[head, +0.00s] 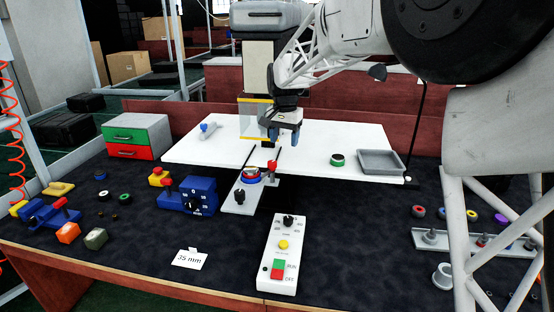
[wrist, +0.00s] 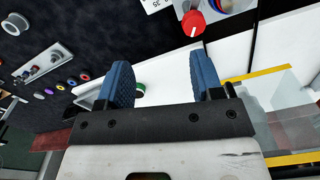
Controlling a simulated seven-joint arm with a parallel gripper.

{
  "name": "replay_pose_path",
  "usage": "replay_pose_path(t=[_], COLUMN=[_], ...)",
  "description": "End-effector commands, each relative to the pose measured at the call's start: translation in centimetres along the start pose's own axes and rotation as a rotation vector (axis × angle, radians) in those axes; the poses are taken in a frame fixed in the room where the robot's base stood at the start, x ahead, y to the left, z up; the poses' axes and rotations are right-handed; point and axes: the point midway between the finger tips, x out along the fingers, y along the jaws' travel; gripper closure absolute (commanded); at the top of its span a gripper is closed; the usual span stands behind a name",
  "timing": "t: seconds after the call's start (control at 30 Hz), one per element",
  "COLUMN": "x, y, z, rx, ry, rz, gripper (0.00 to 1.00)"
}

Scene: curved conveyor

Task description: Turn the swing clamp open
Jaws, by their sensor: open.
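The swing clamp appears to be the small post with a red knob (head: 271,165), beside a red and blue ring (head: 250,175) on a narrow grey plate (head: 237,203). In the wrist view the red knob (wrist: 193,23) carries a white line and sits near the top edge, with the ring cut off beside it. My gripper (head: 282,137) is above the white table, behind and above the knob in the head view. Its blue fingers (wrist: 160,78) are apart with nothing between them, and they do not touch the knob. The clamp's arm is not clear.
A blue block with a dial (head: 190,196) stands left of the plate, and a white control box (head: 284,255) stands in front. A clear panel with yellow edging (head: 252,120) is beside my gripper. A green-ringed part (head: 337,160) and grey tray (head: 381,162) sit right on the white table.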

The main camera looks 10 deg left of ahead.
Motion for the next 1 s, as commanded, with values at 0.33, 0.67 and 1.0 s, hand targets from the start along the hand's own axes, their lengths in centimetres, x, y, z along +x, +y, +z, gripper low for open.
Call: replay_pose_path(t=[0.33, 0.67, 1.0], x=[2.1, 2.2, 3.5], y=[-4.9, -5.0, -4.9], z=[-1.6, -1.7, -1.6], rx=[0.018, 0.020, 0.019], ry=[-0.015, -0.016, -0.017], rz=[0.010, 0.011, 0.011], gripper=[0.40, 0.40, 0.40])
